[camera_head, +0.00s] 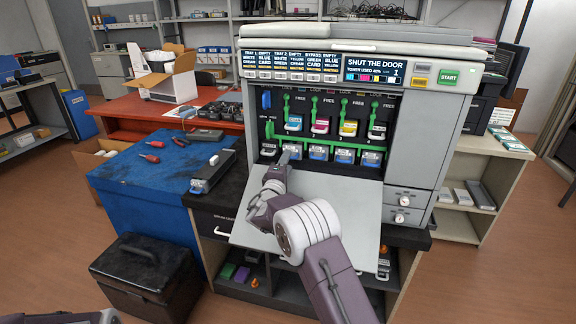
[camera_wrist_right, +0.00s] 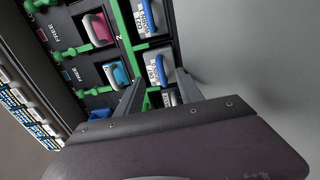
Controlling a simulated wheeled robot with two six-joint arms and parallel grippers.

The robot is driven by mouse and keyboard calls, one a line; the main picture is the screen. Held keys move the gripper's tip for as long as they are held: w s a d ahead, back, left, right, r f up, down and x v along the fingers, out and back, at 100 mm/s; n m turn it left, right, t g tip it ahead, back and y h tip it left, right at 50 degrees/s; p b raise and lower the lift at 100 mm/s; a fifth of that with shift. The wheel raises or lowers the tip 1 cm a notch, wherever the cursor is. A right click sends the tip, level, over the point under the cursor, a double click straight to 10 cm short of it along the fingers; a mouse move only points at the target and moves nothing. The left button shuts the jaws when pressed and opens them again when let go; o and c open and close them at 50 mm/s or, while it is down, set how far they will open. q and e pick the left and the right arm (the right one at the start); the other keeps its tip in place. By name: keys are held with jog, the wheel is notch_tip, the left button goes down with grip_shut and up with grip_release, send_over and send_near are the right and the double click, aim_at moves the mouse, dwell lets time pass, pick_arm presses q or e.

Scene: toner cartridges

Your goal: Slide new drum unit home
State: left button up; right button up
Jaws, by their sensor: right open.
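The printer (camera_head: 462,115) stands open, its front door (camera_head: 345,205) folded down. Inside is a row of drum units with blue-marked fronts, such as the leftmost one (camera_head: 292,151), below the toner cartridges. Which drum unit is new cannot be told. My right gripper (camera_head: 284,160) is open over the lowered door, in front of the leftmost drum unit and partly hiding it. In the right wrist view my fingers (camera_wrist_right: 158,90) are spread, with a blue-handled drum unit (camera_wrist_right: 156,68) beyond them; contact cannot be told. My left gripper is out of view.
A green bar (camera_head: 330,147) runs across the drum row. The display (camera_head: 375,72) reads SHUT THE DOOR. A dark long unit (camera_head: 212,174) lies on the black counter at left. Red-handled tools (camera_head: 152,158) lie on the blue bench (camera_head: 140,185). A black box (camera_head: 145,265) stands on the floor.

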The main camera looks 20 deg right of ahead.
jog(key=shift+f+b+v, duration=0.15)
jog(key=shift+b+v, duration=0.35)
jog(key=shift+v, duration=0.15)
jog(key=shift+f+b+v, duration=0.15)
jog(key=shift+b+v, duration=0.35)
jog(key=shift+v, duration=0.2)
jog(key=shift+s+a+r, duration=0.15)
jog(key=shift+s, duration=0.05)
